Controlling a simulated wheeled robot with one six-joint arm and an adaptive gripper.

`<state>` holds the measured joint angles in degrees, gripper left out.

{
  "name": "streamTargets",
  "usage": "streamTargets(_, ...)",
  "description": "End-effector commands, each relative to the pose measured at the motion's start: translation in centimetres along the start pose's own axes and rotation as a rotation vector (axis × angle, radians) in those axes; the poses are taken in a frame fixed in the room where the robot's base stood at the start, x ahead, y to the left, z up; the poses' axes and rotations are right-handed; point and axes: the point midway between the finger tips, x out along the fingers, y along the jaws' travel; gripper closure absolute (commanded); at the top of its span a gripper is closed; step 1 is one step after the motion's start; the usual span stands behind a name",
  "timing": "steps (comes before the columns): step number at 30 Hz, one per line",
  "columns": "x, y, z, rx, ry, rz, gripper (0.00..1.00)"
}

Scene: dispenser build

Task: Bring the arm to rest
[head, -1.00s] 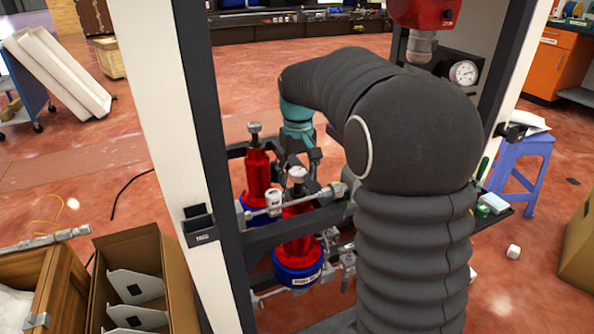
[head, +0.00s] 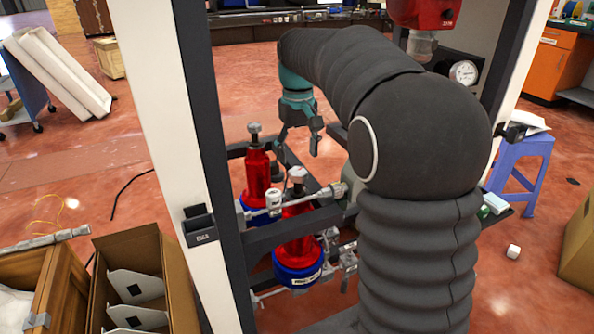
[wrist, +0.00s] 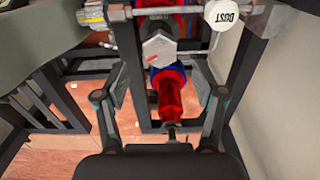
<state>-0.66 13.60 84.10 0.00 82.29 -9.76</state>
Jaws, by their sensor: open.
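My gripper (head: 299,150) hangs from my dark-sleeved arm inside the dispenser frame, pointing down, in the head view. Its fingers are spread and nothing is between them. It is above and to the right of the rear red regulator (head: 257,172), and above the front red regulator (head: 298,222). In the wrist view, the open fingers of my gripper (wrist: 160,105) appear to either side of a red regulator (wrist: 170,95), apart from it. A hexagonal metal cap (wrist: 159,48) lies just beyond it. My arm hides the right part of the dispenser's inside.
The dispenser's white post (head: 163,130) and dark frame stand left of my arm. A red unit (head: 424,14) and a gauge (head: 464,73) are close on the right. A cardboard box (head: 168,275) and a blue stool (head: 522,165) stand outside.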

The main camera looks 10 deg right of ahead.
Motion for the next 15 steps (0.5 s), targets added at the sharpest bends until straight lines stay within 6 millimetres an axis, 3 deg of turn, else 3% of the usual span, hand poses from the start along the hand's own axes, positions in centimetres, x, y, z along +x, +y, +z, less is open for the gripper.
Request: streamTargets(15,-0.74,-0.11,0.84,0.005,0.014,0.002,0.30)
